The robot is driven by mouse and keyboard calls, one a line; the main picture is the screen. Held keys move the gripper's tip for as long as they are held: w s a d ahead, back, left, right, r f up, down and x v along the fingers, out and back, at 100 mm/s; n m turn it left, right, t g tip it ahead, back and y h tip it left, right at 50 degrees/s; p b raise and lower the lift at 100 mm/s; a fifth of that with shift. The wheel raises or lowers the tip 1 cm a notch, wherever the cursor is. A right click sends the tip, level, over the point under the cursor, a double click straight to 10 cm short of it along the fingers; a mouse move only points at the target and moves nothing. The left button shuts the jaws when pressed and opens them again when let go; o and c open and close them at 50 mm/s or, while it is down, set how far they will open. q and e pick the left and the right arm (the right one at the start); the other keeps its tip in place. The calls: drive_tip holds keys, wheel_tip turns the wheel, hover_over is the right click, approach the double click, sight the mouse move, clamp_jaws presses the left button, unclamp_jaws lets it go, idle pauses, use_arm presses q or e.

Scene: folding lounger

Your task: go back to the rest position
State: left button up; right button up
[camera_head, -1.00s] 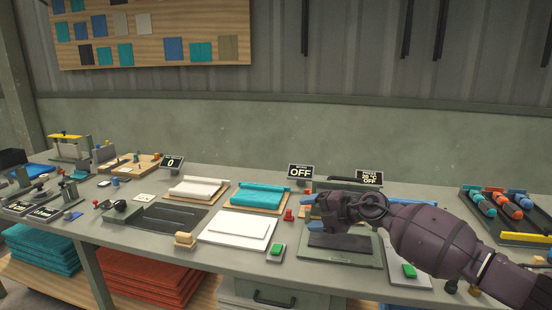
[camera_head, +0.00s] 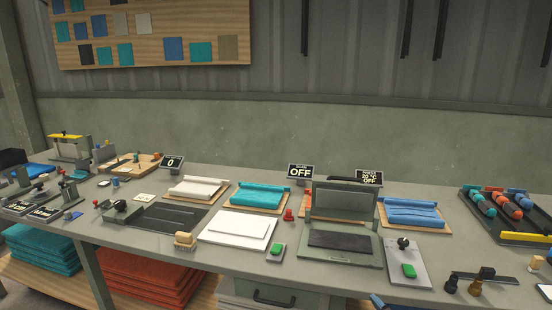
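My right gripper (camera_head: 379,301) shows only as a small blue fingertip and a dark sliver at the bottom edge, in front of the bench. It is apart from everything on the bench top, and most of it is cut off by the frame. Whether it is open or shut does not show. My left gripper is out of view. The grey press (camera_head: 371,259) stands with its lid (camera_head: 343,202) raised and a dark pad (camera_head: 340,241) on its base.
The bench (camera_head: 225,262) carries fabric rolls, including a teal roll (camera_head: 260,194) and a blue roll (camera_head: 411,212). A green button (camera_head: 408,271) sits right of the press, and a tool tray (camera_head: 510,236) is at the far right. Folded stacks lie on the shelf below.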

drive_tip(key=s+d+f+m+g+h, duration=0.2)
drive_tip(key=s+f, duration=0.5)
drive_tip(key=s, duration=0.4)
drive_tip(key=s+d+f+m+g+h, duration=0.2)
drive_tip(key=s+d+f+m, duration=0.2)
drive_tip(key=s, duration=0.8)
wheel_tip(320, 180, down, 4)
drive_tip(key=shift+d+f, duration=0.2)
drive_tip(key=shift+d, duration=0.95)
